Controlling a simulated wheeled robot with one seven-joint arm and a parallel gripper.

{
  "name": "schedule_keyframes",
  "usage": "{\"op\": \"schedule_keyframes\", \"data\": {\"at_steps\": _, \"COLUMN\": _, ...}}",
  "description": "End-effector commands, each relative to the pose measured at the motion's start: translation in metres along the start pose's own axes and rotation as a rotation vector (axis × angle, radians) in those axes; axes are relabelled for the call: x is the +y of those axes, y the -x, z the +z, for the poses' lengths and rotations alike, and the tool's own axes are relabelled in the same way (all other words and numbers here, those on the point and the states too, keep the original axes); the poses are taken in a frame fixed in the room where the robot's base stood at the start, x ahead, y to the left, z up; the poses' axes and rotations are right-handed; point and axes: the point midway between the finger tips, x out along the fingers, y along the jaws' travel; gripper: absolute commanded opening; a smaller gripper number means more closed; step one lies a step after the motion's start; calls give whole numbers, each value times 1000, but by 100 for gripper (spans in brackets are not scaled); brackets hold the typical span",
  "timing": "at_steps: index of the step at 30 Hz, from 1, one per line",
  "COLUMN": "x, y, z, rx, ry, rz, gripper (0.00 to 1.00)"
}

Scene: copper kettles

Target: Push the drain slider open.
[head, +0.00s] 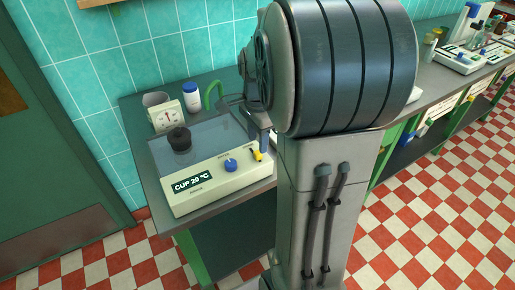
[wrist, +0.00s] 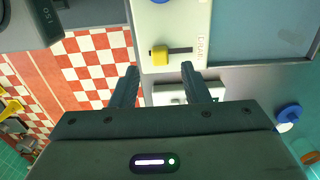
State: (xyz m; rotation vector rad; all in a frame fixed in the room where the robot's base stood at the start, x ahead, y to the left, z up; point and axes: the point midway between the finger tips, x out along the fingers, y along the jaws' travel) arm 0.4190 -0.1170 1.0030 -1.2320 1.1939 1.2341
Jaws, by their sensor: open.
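The drain slider is a small yellow tab (wrist: 158,56) at the left end of a dark slot on the cream control panel (wrist: 172,20) in the wrist view. The lettering beside the slot is partly legible. The yellow tab also shows in the head view (head: 257,155), on the panel's right part. My gripper (wrist: 159,70) is open and empty. Its two fingertips lie to either side of the tab in the picture, slightly below it. I cannot tell their height above the panel or any contact. In the head view my arm hides most of the gripper.
A dial scale (head: 167,116) and a white bottle (head: 191,98) stand behind. Checkered floor (head: 110,255) lies in front.

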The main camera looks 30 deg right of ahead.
Motion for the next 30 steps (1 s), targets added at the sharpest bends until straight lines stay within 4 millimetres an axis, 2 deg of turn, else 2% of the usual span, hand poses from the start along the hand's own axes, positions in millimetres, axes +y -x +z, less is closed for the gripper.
{"op": "schedule_keyframes", "data": {"at_steps": 3, "x": 1, "y": -21, "z": 0, "rx": 0, "ry": 0, "rz": 4, "gripper": 42}}
{"op": "schedule_keyframes", "data": {"at_steps": 7, "x": 0, "y": -35, "z": 0, "rx": 0, "ry": 1, "rz": 1, "gripper": 42}}
{"op": "schedule_keyframes", "data": {"at_steps": 12, "x": 0, "y": -42, "z": 0, "rx": 1, "ry": 2, "rz": 0, "gripper": 42}}
{"op": "schedule_keyframes", "data": {"at_steps": 19, "x": 0, "y": -42, "z": 0, "rx": 1, "ry": 2, "rz": -1, "gripper": 42}}
{"op": "schedule_keyframes", "data": {"at_steps": 20, "x": 0, "y": -42, "z": 0, "rx": 1, "ry": 2, "rz": -1, "gripper": 36}}
{"op": "schedule_keyframes", "data": {"at_steps": 21, "x": 0, "y": -42, "z": 0, "rx": 1, "ry": 2, "rz": -1, "gripper": 25}}
{"op": "schedule_keyframes", "data": {"at_steps": 24, "x": 0, "y": -42, "z": 0, "rx": 1, "ry": 2, "rz": -1, "gripper": 0}}
{"op": "schedule_keyframes", "data": {"at_steps": 30, "x": -3, "y": -42, "z": 2, "rx": 1, "ry": 8, "rz": -1, "gripper": 0}}
